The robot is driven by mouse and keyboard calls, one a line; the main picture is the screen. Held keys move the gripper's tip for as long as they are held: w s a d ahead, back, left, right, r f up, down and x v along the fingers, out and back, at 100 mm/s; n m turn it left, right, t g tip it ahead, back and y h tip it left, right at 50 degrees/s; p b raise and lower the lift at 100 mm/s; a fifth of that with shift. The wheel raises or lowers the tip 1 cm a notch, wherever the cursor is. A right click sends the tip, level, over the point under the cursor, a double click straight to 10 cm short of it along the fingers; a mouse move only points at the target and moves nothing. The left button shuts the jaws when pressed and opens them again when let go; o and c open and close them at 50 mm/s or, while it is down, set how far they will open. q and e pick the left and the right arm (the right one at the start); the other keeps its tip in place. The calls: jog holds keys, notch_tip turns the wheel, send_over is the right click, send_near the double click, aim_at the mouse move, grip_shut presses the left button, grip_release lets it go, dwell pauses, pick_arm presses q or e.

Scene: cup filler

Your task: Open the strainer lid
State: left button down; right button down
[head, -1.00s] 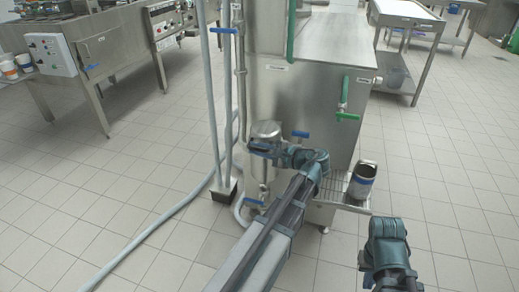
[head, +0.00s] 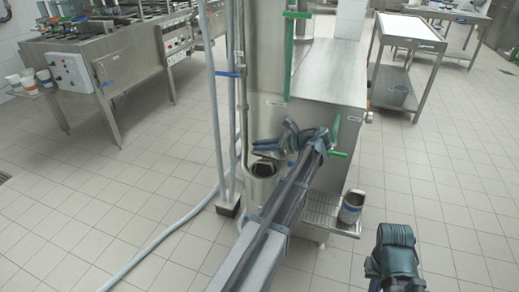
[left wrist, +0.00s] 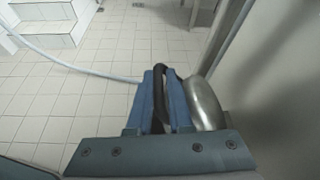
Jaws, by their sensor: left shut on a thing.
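The strainer (head: 262,188) is a steel pot on the front left of the steel machine. Its top shows a dark opening in the head view. My left gripper (head: 268,146) is just above and behind that opening. In the left wrist view its blue fingers (left wrist: 163,100) are shut on a dark handle (left wrist: 159,82). The rounded steel lid (left wrist: 206,103) is beside the fingers on the right, tilted up on edge. The lid is mostly hidden by my gripper in the head view. My right gripper (head: 391,255) is at the lower right, away from the strainer; its jaws cannot be made out.
A steel cup with a blue band (head: 351,207) stands on the grated shelf (head: 318,213) to the right. Pipes (head: 221,110) rise to the left. A hose (head: 165,238) crosses the tiled floor.

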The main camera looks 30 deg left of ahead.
pick_arm(q)
jog(key=shift+m+g, duration=0.4)
jog(key=w, duration=0.1)
jog(key=w+a+r+p, duration=0.1)
jog(key=w+r, duration=0.1)
jog(key=shift+w+a+r+p, duration=0.2)
jog(key=shift+w+r+p, duration=0.1)
jog(key=shift+w, duration=0.1)
jog(key=w, duration=0.1)
jog(key=w+a, duration=0.1)
jog(key=w, duration=0.3)
jog(key=shift+a+r+p, duration=0.15)
jog(key=shift+r+p, duration=0.15)
jog(key=shift+p, duration=0.1)
jog(key=shift+w+a+f, duration=0.1)
jog(key=shift+w+a, duration=0.05)
jog(key=shift+w, duration=0.5)
jog(key=shift+w+a, duration=0.15)
jog(key=shift+w, duration=0.5)
jog(key=c, duration=0.9)
grip_release()
jog(key=shift+w+d, duration=0.1)
jog(key=shift+d, duration=0.05)
